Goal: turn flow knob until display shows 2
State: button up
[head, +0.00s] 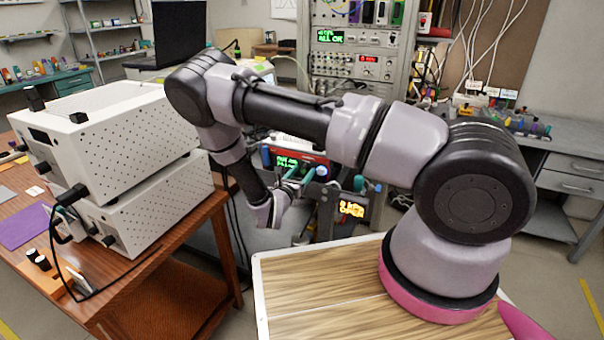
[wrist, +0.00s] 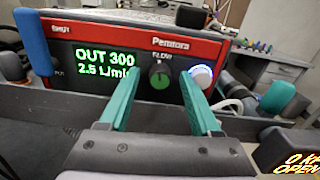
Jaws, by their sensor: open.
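The red-framed Pentora unit (wrist: 215,45) fills the upper wrist view. Its green display (wrist: 105,62) reads "OUT 300" and "2.5 L/min". The dark round flow knob (wrist: 159,76), under the label "FLOW", sits right of the display. My gripper (wrist: 161,80) is open, with its teal fingers on either side of the knob. I cannot tell whether either finger touches it. The right finger lies between the knob and a white button with a blue ring (wrist: 200,78). In the head view my gripper (head: 302,181) is in front of the red unit (head: 318,156), hiding part of it.
A blue post (wrist: 32,42) stands at the unit's left edge. A yellow-lit display (wrist: 300,162) shows at the lower right of the wrist view. In the head view, white perforated boxes (head: 125,140) stand on a wooden bench left of my arm.

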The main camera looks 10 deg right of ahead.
grip_shut()
jog(key=shift+n, duration=2.9)
grip_release()
jog(key=shift+a, duration=0.1)
